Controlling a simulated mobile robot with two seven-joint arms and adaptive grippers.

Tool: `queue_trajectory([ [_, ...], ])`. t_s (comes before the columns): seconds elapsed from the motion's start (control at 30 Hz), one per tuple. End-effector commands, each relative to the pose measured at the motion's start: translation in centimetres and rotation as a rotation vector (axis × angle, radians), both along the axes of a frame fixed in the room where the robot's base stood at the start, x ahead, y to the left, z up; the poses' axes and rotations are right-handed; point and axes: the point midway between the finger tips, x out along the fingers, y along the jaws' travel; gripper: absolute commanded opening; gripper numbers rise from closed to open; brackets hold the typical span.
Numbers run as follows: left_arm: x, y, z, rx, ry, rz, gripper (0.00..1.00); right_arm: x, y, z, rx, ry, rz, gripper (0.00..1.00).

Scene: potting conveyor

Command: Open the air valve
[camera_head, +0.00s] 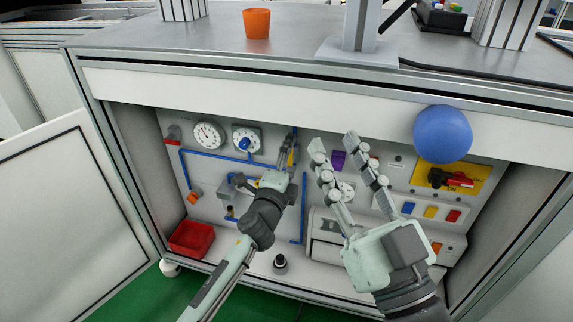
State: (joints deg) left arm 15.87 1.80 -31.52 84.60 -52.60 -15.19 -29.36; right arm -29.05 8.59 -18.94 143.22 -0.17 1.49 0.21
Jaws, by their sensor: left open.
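I cannot tell for certain which fitting is the air valve. On the grey back panel (222,177) inside the open cabinet, blue air lines (208,158) join several fittings. A red handle (173,134) sits at the upper left, and a blue knob (245,144) is at the right dial gauge (247,138). My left gripper (264,165) is open in front of the panel, below that gauge, and hides part of the piping. I cannot tell if it touches anything. My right gripper (334,146) is open and empty, further right, with its fingers pointing up.
A red bin (191,239) stands at the cabinet's lower left. An orange pot (256,23) stands on the worktop above. The open door (70,205) is at the left.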

Motion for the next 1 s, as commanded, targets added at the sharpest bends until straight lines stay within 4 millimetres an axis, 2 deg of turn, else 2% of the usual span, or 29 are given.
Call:
queue_trajectory([
  [0.17,-2.7,0.9,-0.2,0.001,0.002,0.000,0.74,0.0,0.0,0.1,0.002,0.000,0.000,0.34],
  [0.5,-9.2,3.0,-0.1,0.000,0.003,-0.001,0.74,0.0,0.0,0.1,0.004,-0.001,-0.001,0.34],
  [0.7,-10.9,3.5,-0.1,0.001,0.001,0.000,0.74,0.0,0.0,0.1,0.004,-0.001,-0.001,0.34],
  [1.0,-11.1,3.6,0.0,0.001,0.000,0.000,0.74,0.0,0.0,0.1,0.004,-0.001,-0.001,0.34],
])
